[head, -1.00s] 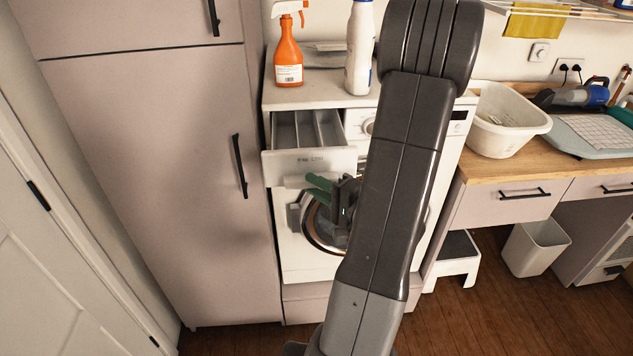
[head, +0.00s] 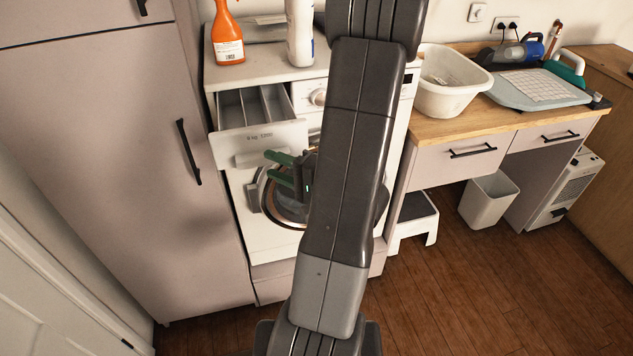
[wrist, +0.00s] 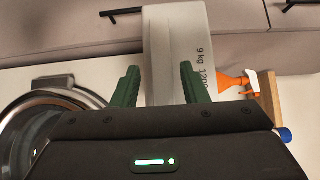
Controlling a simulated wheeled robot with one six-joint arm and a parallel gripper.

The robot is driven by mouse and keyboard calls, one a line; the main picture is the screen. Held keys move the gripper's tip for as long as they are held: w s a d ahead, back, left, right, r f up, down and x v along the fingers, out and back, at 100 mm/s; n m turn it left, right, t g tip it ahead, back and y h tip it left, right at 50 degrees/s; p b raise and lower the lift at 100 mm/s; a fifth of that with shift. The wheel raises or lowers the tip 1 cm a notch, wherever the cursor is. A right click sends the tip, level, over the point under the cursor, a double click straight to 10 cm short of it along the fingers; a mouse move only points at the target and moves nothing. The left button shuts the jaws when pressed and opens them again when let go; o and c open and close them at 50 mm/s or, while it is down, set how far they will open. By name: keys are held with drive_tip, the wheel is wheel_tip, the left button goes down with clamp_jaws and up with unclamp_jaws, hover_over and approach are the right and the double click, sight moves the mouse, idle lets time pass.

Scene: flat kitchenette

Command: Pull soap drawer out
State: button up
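The soap drawer (head: 274,135) of the white washing machine (head: 272,240) is pulled out at the upper left of the machine. Its divided compartments show from above. In the wrist view its pale front (wrist: 172,40) stands on edge with printed text. My gripper (head: 270,166) is just below the drawer front in the head view, its green fingers pointing left. In the wrist view the two fingers (wrist: 158,85) are apart, and the drawer front lies beyond them, partly covered by one. Nothing is held. I cannot tell whether a finger touches the drawer.
An orange spray bottle (head: 227,40) and a white bottle (head: 300,35) stand on the machine. A tall cabinet (head: 90,150) is close on the left. A white basin (head: 450,98) sits on the counter at right. Open floor (head: 460,290) lies front right.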

drive_tip(key=v, duration=1.1)
drive_tip(key=shift+s+d+b, duration=0.2)
drive_tip(key=shift+d+b, duration=0.15)
drive_tip(key=shift+b, duration=0.05)
idle(0.4)
drive_tip(key=shift+p+x, duration=0.4)
drive_tip(key=shift+x, duration=5.05)
drive_tip(key=shift+s+d, duration=0.1)
drive_tip(key=shift+v, duration=5.35)
drive_tip(key=shift+x, duration=6.85)
